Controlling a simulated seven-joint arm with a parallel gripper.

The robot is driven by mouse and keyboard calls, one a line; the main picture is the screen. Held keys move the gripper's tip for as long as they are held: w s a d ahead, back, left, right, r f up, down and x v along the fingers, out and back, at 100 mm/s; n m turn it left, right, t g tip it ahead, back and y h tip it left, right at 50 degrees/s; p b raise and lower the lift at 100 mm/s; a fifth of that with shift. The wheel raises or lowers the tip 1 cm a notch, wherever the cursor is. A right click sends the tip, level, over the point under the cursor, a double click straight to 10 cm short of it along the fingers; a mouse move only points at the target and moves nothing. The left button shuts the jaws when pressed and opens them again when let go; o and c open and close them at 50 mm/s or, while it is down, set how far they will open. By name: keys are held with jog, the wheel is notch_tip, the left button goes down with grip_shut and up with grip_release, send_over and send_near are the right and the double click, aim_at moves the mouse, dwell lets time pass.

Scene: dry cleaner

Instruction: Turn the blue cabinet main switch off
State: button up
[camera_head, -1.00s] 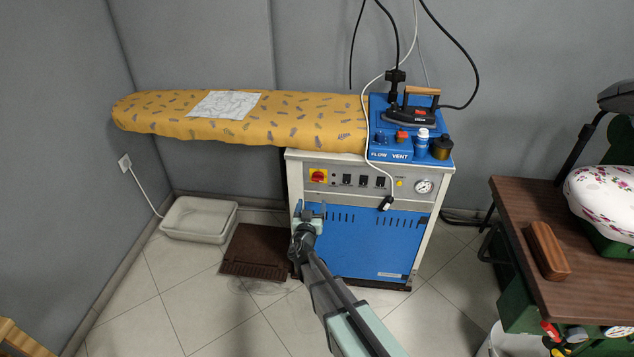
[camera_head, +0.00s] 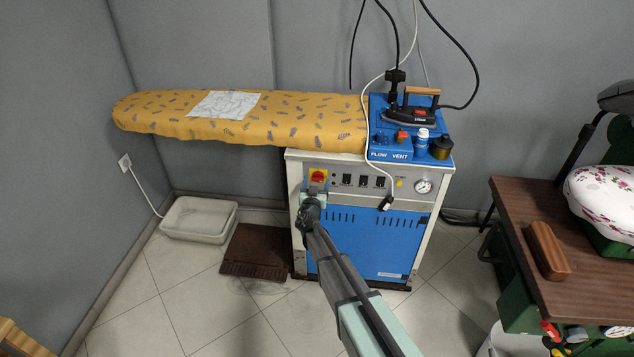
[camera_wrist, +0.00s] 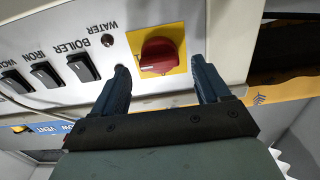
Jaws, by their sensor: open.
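The blue cabinet (camera_head: 375,240) stands under the padded ironing board, with a pale control panel along its upper front. Its main switch (camera_head: 318,175) is a red knob on a yellow plate at the panel's left end. In the wrist view the red knob (camera_wrist: 158,55) shows upside down, in front of the gap between my fingers. My gripper (camera_head: 314,188) is open at the panel, just below the switch in the head view. In the wrist view its two dark blue fingers (camera_wrist: 163,82) straddle the knob's width and hold nothing. I cannot tell the remaining distance to the knob.
An iron (camera_head: 410,115) rests on top. A brown table (camera_head: 590,240) stands at right.

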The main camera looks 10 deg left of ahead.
jog(key=shift+w, duration=0.95)
jog(key=c, duration=1)
jog(key=shift+c, duration=0.2)
